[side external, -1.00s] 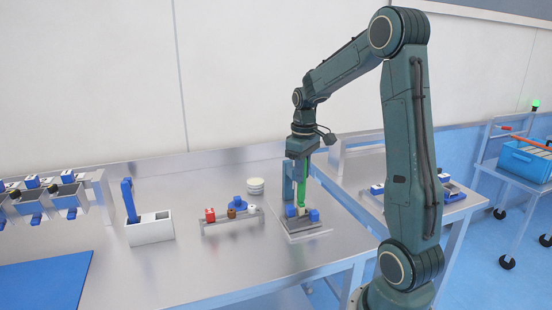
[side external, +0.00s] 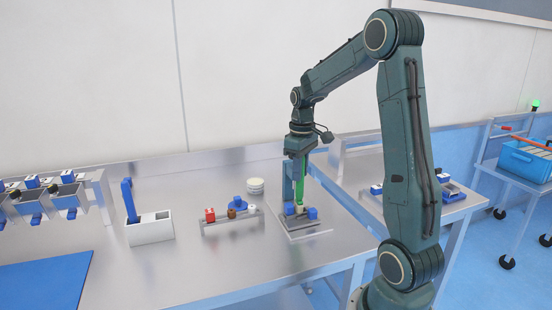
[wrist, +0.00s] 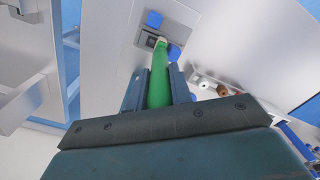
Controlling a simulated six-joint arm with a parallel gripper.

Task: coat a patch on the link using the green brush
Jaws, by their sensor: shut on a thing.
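My gripper (wrist: 159,88) is shut on the green brush (wrist: 159,75), which also shows below it in the side view (side external: 300,185). The brush points down, its pale tip (wrist: 160,42) at the fixture (wrist: 145,40) that holds the work. In the side view the fixture is a grey plate (side external: 303,224) with blue blocks (side external: 312,212) on it. The tip is among the blocks. The link itself is too small to tell apart, and I cannot tell whether the tip touches it.
A white holder (side external: 150,230) with a blue-handled tool (side external: 129,198) stands to the left. White discs (side external: 255,185) are stacked behind.

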